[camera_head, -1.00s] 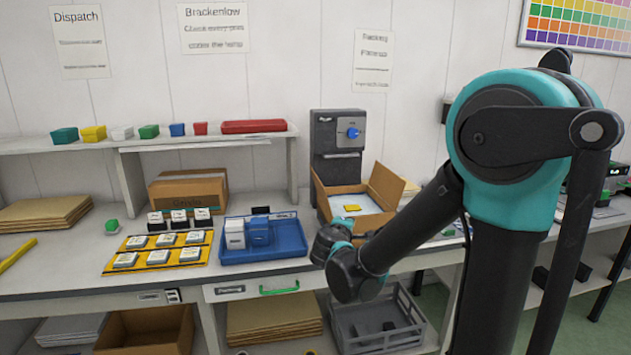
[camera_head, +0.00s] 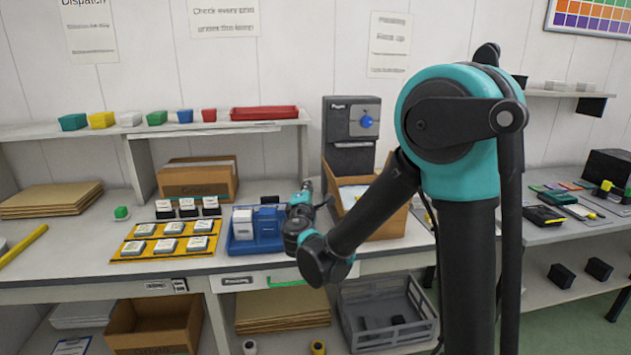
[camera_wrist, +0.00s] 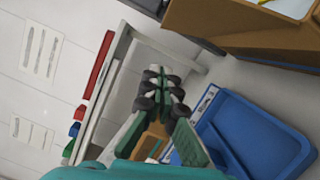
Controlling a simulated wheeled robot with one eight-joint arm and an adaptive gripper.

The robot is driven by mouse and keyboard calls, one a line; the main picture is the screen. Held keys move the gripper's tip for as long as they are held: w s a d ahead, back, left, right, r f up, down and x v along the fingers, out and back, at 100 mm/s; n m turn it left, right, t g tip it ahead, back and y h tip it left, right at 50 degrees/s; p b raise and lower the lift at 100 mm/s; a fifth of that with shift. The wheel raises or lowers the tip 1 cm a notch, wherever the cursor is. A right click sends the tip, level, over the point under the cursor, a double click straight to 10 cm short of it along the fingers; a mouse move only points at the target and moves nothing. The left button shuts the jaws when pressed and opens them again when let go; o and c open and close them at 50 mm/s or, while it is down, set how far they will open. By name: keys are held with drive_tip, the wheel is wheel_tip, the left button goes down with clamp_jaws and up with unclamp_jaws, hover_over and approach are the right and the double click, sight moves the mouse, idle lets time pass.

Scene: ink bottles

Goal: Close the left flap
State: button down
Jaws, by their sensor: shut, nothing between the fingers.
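The open cardboard box (camera_head: 385,222) stands on the counter, partly hidden behind my arm. Its left flap (camera_head: 330,187) stands up at the left side, next to my gripper. White packing and a bit of yellow show inside. In the wrist view the box's brown cardboard side (camera_wrist: 245,38) fills the top right; I cannot tell there where flap and wall meet. My gripper (camera_head: 307,186) is just left of the box, near the blue tray's right end. In the wrist view my gripper (camera_wrist: 162,82) is shut and empty, apart from the cardboard.
The blue tray (camera_wrist: 285,150) with white and blue boxes lies left of the box. A yellow rack (camera_head: 130,248) of ink bottles and a closed carton (camera_head: 200,180) stand farther left. A dark machine (camera_head: 350,135) is behind the box. A shelf (camera_head: 90,135) runs along the wall.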

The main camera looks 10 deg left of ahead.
drive_tip(key=w+d+r, duration=0.1)
drive_tip(key=w+d, duration=0.2)
drive_tip(key=w, duration=0.7)
drive_tip(key=shift+d+r, duration=0.2)
drive_tip(key=shift+r, duration=0.05)
drive_tip(key=shift+d, duration=0.1)
